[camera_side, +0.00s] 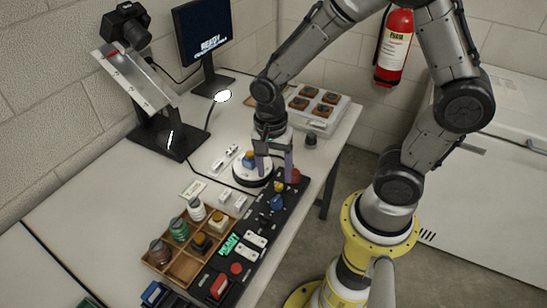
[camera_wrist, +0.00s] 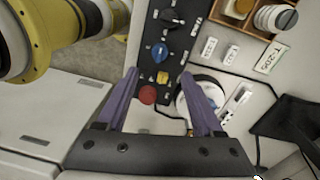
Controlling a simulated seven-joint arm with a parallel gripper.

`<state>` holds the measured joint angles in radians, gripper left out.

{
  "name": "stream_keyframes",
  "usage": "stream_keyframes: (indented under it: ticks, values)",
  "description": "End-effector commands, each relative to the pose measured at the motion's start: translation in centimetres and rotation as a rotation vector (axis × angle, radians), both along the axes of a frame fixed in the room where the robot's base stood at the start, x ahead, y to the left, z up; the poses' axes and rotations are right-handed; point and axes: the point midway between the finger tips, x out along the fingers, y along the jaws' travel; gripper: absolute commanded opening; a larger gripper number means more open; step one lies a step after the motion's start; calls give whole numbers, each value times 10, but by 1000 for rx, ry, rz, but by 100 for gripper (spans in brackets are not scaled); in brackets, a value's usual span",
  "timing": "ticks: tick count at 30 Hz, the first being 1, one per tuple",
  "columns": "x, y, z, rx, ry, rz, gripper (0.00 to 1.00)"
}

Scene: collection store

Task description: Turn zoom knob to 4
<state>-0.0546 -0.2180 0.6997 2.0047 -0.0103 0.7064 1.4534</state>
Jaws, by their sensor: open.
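A black control panel (camera_side: 262,222) lies on the bench. In the wrist view it carries a blue knob (camera_wrist: 159,51) with a pale pointer mark, a black knob (camera_wrist: 170,18), a small yellow control (camera_wrist: 162,78) and a round red one (camera_wrist: 147,94). The blue knob also shows in the side view (camera_side: 277,203). Labels are too small to read, so I cannot tell which is the zoom knob or its setting. My gripper (camera_side: 275,176) points down above the panel's far end. In the wrist view its purple fingers (camera_wrist: 159,73) are apart with nothing held between them.
A round white stand (camera_side: 250,178) with a small blue and yellow item is close beside my gripper. A wooden tray (camera_side: 182,268) of jars lies left of the panel. A monitor (camera_side: 203,38), a camera (camera_side: 126,25) and a white sample tray (camera_side: 318,112) stand farther back.

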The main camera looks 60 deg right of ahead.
Motion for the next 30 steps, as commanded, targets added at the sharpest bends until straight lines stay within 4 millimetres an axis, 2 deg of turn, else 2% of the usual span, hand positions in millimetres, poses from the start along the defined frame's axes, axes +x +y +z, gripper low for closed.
stream_keyframes:
  ticks: [3,7,22,26,28,30]
  values:
    - [2,0,20,1,-4,0,68]
    - [2,0,33,1,-3,0,68]
    - [3,0,43,1,-12,-3,68]
    - [8,-2,73,6,-113,-12,68]
    - [5,-5,100,8,-195,5,68]
    - [-7,-7,128,2,-283,100,68]
